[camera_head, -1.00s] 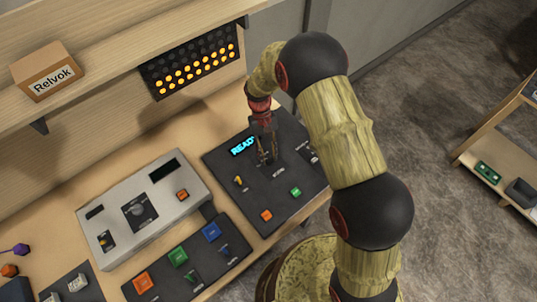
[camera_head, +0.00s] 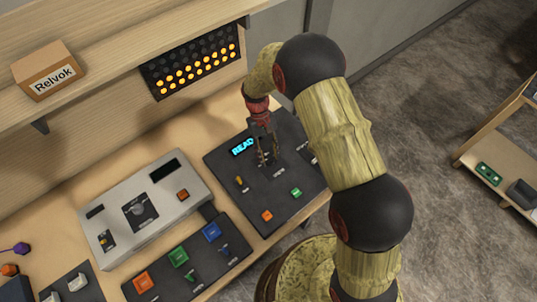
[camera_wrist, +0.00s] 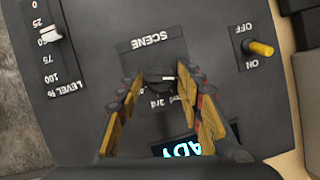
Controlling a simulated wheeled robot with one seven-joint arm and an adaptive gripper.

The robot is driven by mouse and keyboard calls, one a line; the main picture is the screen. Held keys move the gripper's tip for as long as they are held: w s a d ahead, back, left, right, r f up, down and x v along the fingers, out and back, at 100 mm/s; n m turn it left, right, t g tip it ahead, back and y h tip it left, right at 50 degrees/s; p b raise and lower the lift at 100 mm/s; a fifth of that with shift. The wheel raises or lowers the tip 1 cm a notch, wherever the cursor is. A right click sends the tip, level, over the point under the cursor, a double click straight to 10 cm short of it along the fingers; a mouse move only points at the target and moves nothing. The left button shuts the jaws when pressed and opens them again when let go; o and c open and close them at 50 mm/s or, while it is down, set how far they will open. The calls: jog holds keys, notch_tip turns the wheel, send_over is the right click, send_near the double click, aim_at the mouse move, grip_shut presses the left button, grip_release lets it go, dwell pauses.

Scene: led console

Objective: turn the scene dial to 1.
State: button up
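The scene dial (camera_wrist: 160,78) is a small dark knob on the dark console panel, below the printed SCENE label (camera_wrist: 150,43) in the wrist view. Some small print shows beside it; its pointer setting is too small to tell. My gripper (camera_wrist: 159,80) has its two yellow-and-dark fingers apart, one on each side of the dial. I cannot tell whether they touch it.
A yellow on/off toggle (camera_wrist: 261,48) and a white level slider (camera_wrist: 51,35) flank the dial. Green (camera_head: 296,193) and orange (camera_head: 267,216) buttons sit nearer the panel's front. A grey box (camera_head: 185,220) stands left. A lit LED board (camera_head: 195,62) hangs behind.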

jog(key=shift+o, duration=0.9)
jog(key=v, duration=1.2)
jog(key=s+d+r+m+t+b, duration=0.1)
jog(key=s+d+r+t+b, duration=0.2)
jog(key=s, duration=0.5)
jog(key=s+d+r+m+t+y+b, duration=0.1)
jog(key=s+d+r+t+b, duration=0.2)
jog(key=s+d+r+b, duration=0.2)
jog(key=s+d+r+m+t+b, duration=0.2)
jog(key=s+d+b, duration=0.4)
jog(key=s, duration=0.6)
jog(key=shift+d+r+t+y, duration=0.3)
jog(key=shift+d+r+t, duration=0.65)
jog(key=shift+d, duration=0.1)
